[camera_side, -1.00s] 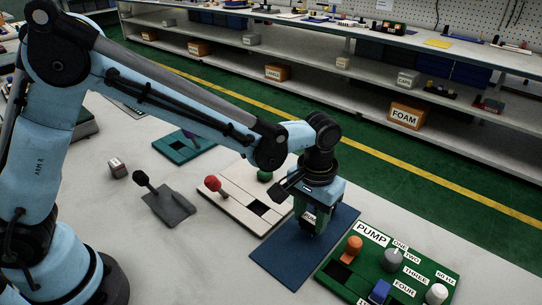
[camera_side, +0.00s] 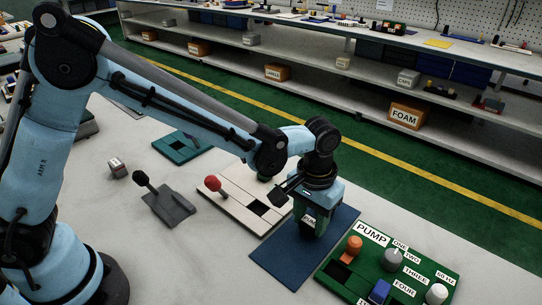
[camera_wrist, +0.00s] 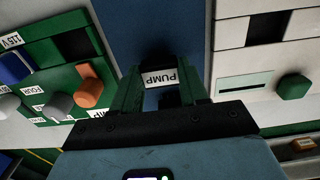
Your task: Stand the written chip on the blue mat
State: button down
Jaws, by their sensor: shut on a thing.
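The written chip (camera_wrist: 159,79) is a dark block with a white label reading PUMP, upside down in the wrist view. My gripper (camera_wrist: 160,97) is shut on it, with a green finger on each side. In the side view my gripper (camera_side: 309,228) is over the blue mat (camera_side: 283,262), and the chip's label (camera_side: 309,219) shows between the fingers. The mat also shows behind the chip in the wrist view (camera_wrist: 155,18). The chip's lower end is dark and hard to make out, so I cannot tell whether it touches the mat.
A green panel (camera_side: 408,262) with a PUMP plate, knobs and a dark square opening lies right of the mat. A pale panel (camera_side: 235,212) with a red knob lies left of it. A grey lever plate (camera_side: 168,206) and a teal panel (camera_side: 185,147) are farther left.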

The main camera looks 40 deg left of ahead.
aim_at(310, 223)
jog(key=shift+f, duration=0.15)
jog(key=c, duration=0.5)
grip_release()
notch_tip(310, 223, up, 12)
dwell(0.4)
